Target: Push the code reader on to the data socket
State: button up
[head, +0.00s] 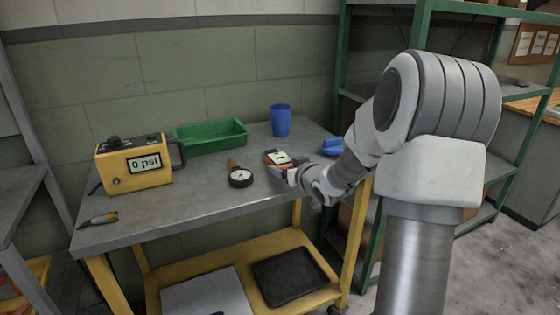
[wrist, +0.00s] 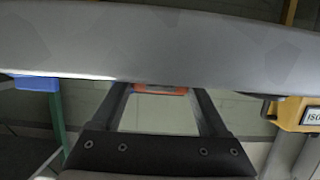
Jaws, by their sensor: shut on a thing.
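The code reader, an orange-red handheld unit with a pale screen (head: 277,157), is over the right part of the grey workbench in the head view. My gripper (head: 289,172) is shut on its near end. In the wrist view, which looks upside down, my two fingers (wrist: 160,108) reach towards a strip of the orange code reader (wrist: 160,90); most of it is hidden. I cannot tell whether the code reader touches the bench. I cannot make out the data socket in either view.
On the workbench (head: 200,206) are a yellow box reading "0 psi" (head: 130,181), a green tray (head: 210,144), a blue cup (head: 281,120), a round gauge (head: 241,179), a blue object (head: 332,146) and a small hand tool (head: 98,219). The bench's front middle is clear.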

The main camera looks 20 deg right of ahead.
jog(key=shift+r+p, duration=2.75)
jog(key=shift+r, duration=0.3)
